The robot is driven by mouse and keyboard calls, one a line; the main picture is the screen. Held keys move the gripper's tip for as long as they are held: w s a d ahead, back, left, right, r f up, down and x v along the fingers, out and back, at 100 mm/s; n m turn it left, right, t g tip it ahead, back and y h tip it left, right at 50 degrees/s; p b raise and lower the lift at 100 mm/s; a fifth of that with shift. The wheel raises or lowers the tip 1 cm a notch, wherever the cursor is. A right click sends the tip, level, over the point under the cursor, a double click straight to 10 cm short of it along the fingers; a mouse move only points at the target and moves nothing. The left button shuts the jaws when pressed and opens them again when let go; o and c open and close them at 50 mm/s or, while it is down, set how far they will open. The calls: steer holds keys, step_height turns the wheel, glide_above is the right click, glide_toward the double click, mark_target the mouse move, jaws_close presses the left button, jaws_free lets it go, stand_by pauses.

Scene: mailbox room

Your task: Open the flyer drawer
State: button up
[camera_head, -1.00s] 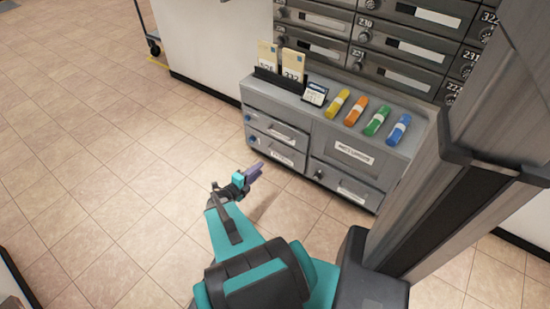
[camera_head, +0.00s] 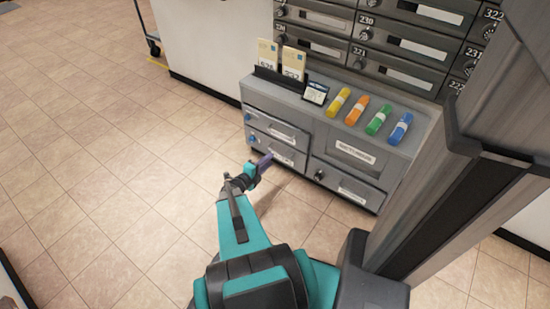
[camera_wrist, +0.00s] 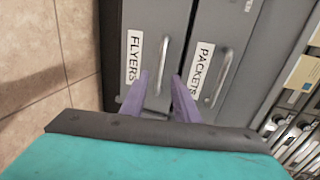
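The flyer drawer (camera_head: 262,143) is the lower left drawer of the grey cabinet, and it is closed. In the wrist view it is the dark front labelled FLYERS (camera_wrist: 134,58), with a vertical-looking bar handle (camera_wrist: 164,62). My gripper (camera_head: 266,159) is in front of this drawer. In the wrist view its two purple fingers (camera_wrist: 160,80) are apart, one on each side of the lower part of the handle. I cannot tell whether they touch it.
The closed PACKETS drawer (camera_wrist: 203,72) is directly above the flyer drawer. Colored rolls (camera_head: 358,110), envelopes (camera_head: 268,55) and a small card stand (camera_head: 315,93) are on the cabinet top. Mailboxes (camera_head: 405,45) stand behind. The tiled floor (camera_head: 110,140) at left is clear.

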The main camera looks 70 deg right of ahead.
steer(key=b+x, duration=0.1)
steer(key=x, duration=0.5)
steer(key=shift+d, duration=0.15)
steer(key=shift+c, duration=0.3)
jaws_close()
steer(key=shift+s, duration=0.2)
